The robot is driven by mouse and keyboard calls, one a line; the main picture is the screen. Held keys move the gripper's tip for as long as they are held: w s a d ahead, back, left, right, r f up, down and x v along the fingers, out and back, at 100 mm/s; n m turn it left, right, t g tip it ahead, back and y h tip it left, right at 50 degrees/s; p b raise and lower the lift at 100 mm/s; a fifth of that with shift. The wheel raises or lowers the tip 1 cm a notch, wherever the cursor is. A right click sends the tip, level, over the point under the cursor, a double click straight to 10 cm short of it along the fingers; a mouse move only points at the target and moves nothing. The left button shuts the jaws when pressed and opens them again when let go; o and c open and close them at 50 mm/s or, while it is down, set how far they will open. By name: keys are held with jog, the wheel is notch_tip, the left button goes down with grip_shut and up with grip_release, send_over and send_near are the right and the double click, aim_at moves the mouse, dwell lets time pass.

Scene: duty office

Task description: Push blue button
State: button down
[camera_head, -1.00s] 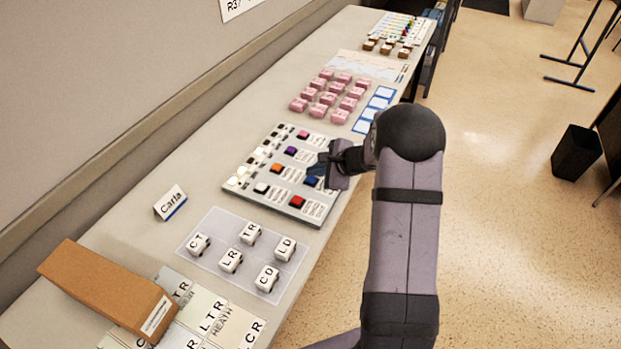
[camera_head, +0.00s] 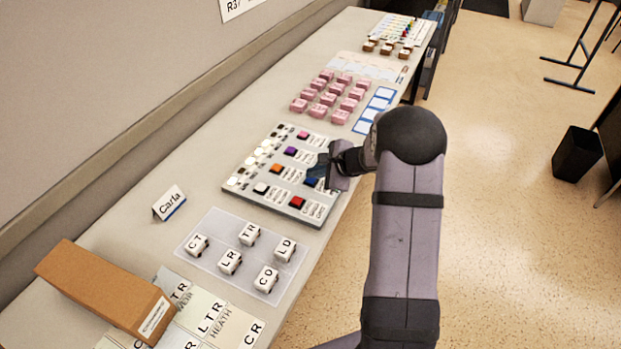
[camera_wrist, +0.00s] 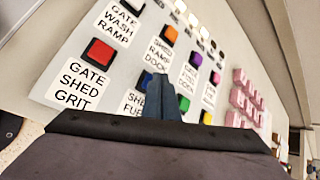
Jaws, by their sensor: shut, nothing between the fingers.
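The blue button (camera_head: 312,182) sits on the grey button panel (camera_head: 234,186), near the panel's right edge. In the wrist view the blue button (camera_wrist: 145,79) shows only in part, beside and behind my fingers. My gripper (camera_head: 318,170) is shut and empty. Its fingertips are over the panel right by the blue button; I cannot tell whether they touch it. In the wrist view my closed fingers (camera_wrist: 160,85) also hide part of the label below the button.
A red button (camera_wrist: 99,50), an orange button (camera_wrist: 170,35) and a purple button (camera_wrist: 195,59) surround it closely. Pink blocks (camera_head: 329,98) lie beyond the panel. White lettered blocks (camera_head: 230,262) lie on a clear sheet in front. A name card (camera_head: 169,202) stands left.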

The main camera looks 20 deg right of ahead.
aim_at(314, 181)
jog(key=shift+r, duration=0.35)
notch_tip(314, 181, up, 6)
jog(key=p, duration=0.4)
jog(key=shift+f, duration=0.1)
jog(key=shift+a, duration=0.1)
dwell(0.5)
jog(key=s+a+r+n+g, duration=0.1)
jog(key=s+a+n+g, duration=0.4)
jog(key=s+a+n, duration=0.8)
jog(key=s+d+n+g+h, duration=0.1)
jog(key=s+n, duration=0.3)
jog(key=s, duration=0.6)
jog(key=s+d+n+g+h, duration=0.2)
jog(key=s+n+h, duration=0.1)
jog(key=s, duration=0.7)
jog(key=shift+s+d+n, duration=0.15)
jog(key=shift+d+n, duration=0.15)
jog(key=shift+n, duration=0.5)
